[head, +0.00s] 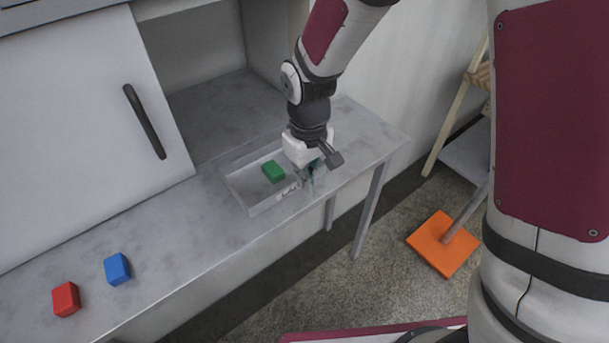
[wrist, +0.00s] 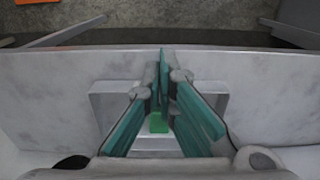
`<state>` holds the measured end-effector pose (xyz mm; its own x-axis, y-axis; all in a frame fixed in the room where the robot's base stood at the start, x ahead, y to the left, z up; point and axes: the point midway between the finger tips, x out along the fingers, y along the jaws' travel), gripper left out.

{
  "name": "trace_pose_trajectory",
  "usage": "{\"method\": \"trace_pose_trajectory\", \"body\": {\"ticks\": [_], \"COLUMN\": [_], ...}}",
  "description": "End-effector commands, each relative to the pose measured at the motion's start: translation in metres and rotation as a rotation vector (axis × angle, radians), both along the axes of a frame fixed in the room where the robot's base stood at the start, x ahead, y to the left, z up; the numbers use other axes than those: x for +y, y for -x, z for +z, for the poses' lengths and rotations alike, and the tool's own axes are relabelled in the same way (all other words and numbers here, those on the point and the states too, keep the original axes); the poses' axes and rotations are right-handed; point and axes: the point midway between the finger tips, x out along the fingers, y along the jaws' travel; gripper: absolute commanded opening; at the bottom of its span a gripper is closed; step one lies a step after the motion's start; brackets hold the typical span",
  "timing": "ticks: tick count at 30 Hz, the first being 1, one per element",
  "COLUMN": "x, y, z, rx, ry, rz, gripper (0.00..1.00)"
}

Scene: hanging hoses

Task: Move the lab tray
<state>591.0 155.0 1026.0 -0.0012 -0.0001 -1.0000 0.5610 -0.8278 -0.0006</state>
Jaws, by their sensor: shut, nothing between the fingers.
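The lab tray (head: 268,203) is a shallow grey tray on the grey bench, with a green block (head: 273,171) lying in it. My gripper (head: 312,180) points down at the tray's right end in the head view, and its wrist partly hides that end. Its teal fingers are shut and empty. In the wrist view the shut fingers (wrist: 163,72) cover the middle of the tray (wrist: 98,100), and the green block (wrist: 158,123) shows between them, further down. I cannot tell whether the fingertips touch the tray.
A blue block (head: 117,269) and a red block (head: 66,299) lie on the bench (head: 190,245) at the left. A cabinet with a sliding door (head: 80,120) stands behind. The bench ends just right of my gripper. An orange square base (head: 442,244) stands on the floor.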

Motion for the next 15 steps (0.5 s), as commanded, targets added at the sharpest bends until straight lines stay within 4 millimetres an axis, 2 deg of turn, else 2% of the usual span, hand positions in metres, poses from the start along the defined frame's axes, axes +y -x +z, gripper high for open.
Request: {"method": "trace_pose_trajectory", "body": {"ticks": [5, 15], "x": [-0.001, -0.001], "y": [0.002, 0.002], "z": [-0.022, -0.081], "rx": [0.004, 0.003], "ry": [0.001, 0.002], "rz": [0.0, 0.0], "gripper": [0.0, 0.0]}}
